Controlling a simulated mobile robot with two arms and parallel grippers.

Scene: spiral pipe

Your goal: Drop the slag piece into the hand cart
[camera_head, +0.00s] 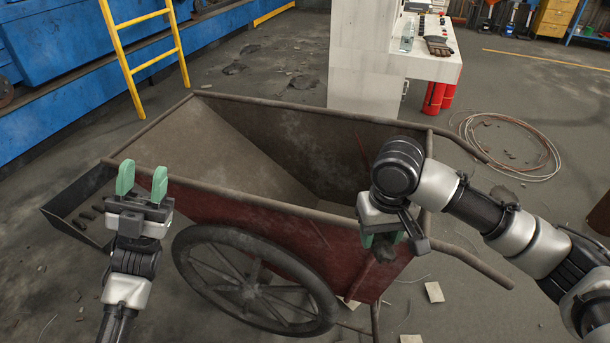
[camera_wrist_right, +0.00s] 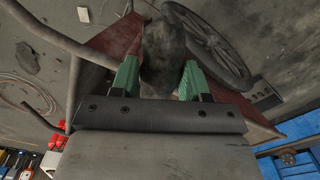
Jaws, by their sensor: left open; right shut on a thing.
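The hand cart (camera_head: 240,208) is a rusty red, open-topped box with a big spoked wheel on its near side. The visible part of its inside looks empty. My right gripper (camera_head: 381,240) points down at the cart's near right corner, in front of the red wall in the head view. It is shut on the slag piece (camera_wrist_right: 163,55), a dark grey rough lump between the green fingers in the right wrist view. In the head view the slag (camera_head: 385,254) shows only partly. My left gripper (camera_head: 142,182) is open and empty, at the cart's left end.
A shallow dark tray (camera_head: 68,218) with small lumps sits at the cart's left end. A yellow ladder (camera_head: 150,64), a white cabinet (camera_head: 365,60), red cylinders (camera_head: 434,98) and coiled cable (camera_head: 508,145) stand or lie beyond. The cart's handles (camera_head: 462,262) stick out to the right.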

